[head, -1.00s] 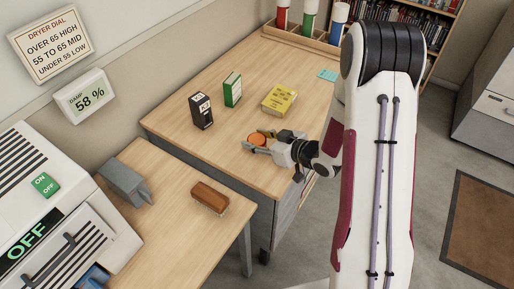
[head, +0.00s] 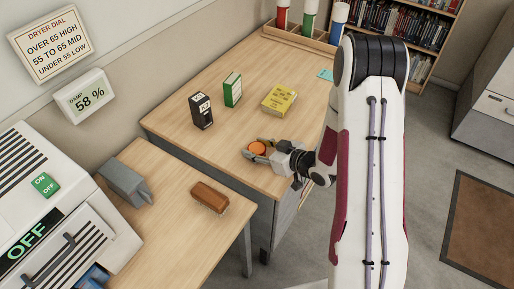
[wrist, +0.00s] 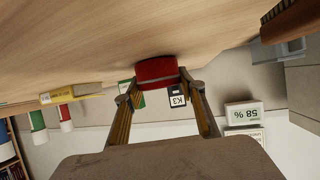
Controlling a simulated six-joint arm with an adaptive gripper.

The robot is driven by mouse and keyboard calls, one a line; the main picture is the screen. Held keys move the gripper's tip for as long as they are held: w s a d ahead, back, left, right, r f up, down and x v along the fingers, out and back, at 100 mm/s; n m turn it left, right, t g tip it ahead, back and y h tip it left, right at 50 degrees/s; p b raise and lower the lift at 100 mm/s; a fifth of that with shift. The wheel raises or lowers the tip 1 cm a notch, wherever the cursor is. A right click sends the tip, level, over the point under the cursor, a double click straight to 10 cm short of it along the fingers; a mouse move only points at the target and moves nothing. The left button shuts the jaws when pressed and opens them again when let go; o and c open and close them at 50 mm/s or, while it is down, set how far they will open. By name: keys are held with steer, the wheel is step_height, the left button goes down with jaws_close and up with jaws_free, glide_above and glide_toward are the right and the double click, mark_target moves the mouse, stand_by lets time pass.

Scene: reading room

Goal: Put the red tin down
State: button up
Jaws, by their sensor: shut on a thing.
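The red tin (head: 257,148) is a short round tin with an orange-red top, at the near right part of the wooden desk in the head view. In the wrist view the tin (wrist: 156,71) shows its red side between the fingertips. My gripper (head: 255,149) reaches in from the right, its two fingers closed on opposite sides of the tin. The tin looks upright and very near the desk top (head: 205,150); I cannot tell whether its base touches the wood.
A black K3 box (head: 201,111), a green book (head: 232,90) and a yellow book (head: 279,100) stand or lie behind the tin. A wooden brush (head: 209,197) and a grey tool (head: 124,182) are on the lower table. Bare wood surrounds the tin.

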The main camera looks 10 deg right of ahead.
steer(key=shift+f, duration=0.1)
steer(key=o, duration=1.2)
steer(key=shift+c, duration=0.2)
steer(key=shift+v, duration=0.8)
steer(key=v, duration=1)
steer(key=shift+s+d+r, duration=0.1)
steer(key=shift+s+r, duration=0.05)
steer(key=shift+r, duration=0.05)
